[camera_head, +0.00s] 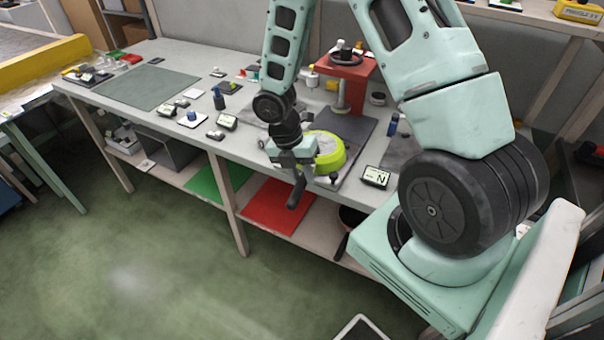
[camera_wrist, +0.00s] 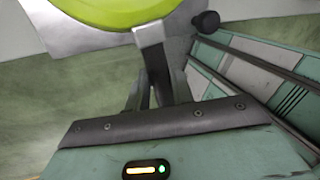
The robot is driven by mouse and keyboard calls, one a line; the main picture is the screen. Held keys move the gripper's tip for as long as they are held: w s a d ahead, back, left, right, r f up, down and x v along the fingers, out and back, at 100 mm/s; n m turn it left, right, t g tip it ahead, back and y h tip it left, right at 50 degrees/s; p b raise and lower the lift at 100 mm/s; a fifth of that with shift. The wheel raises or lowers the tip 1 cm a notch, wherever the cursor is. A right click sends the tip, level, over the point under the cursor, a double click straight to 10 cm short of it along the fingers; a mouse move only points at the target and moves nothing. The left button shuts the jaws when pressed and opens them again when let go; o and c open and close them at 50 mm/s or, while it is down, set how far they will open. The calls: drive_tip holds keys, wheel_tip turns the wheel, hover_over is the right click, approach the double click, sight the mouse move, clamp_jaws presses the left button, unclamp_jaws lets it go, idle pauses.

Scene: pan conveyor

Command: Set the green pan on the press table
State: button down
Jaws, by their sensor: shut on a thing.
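The green pan (camera_head: 331,150) is at the front edge of the workbench, in front of the red press (camera_head: 346,72). It also shows at the top of the wrist view (camera_wrist: 105,12). My gripper (camera_head: 293,165) is shut on the pan's handle (camera_head: 297,192), which points toward the front, past the bench edge. The press table, the dark grey plate (camera_head: 357,128) under the press, lies behind and partly under the pan in the head view. I cannot tell whether the pan touches it. My gripper hides part of the handle.
Small labelled blocks stand on the bench, one marked N (camera_head: 376,177) right of the pan. A grey-green mat (camera_head: 147,87) lies at the left. Red (camera_head: 277,206) and green (camera_head: 218,180) sheets lie on the lower shelf. The floor in front is clear.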

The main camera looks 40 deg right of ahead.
drive_tip(key=shift+f, duration=0.25)
idle(0.3)
drive_tip(key=c, duration=1.1)
unclamp_jaws()
drive_tip(key=v, duration=1.7)
drive_tip(key=shift+w+r, duration=0.1)
drive_tip(key=shift+r, duration=0.15)
drive_tip(key=s+a+r+m+t, duration=0.1)
drive_tip(key=s+a+m, duration=0.4)
drive_tip(key=s+a, duration=0.1)
drive_tip(key=s+a+r+m+t+y, duration=0.1)
drive_tip(key=s+a+r+m, duration=0.1)
drive_tip(key=s+a+m, duration=0.3)
drive_tip(key=s+a+r+m+y, duration=0.1)
drive_tip(key=s+a+m, duration=0.5)
drive_tip(key=s+a, duration=0.3)
drive_tip(key=shift+s+a+r+t, duration=0.2)
drive_tip(key=shift+a+t, duration=0.2)
drive_tip(key=shift+a, duration=0.05)
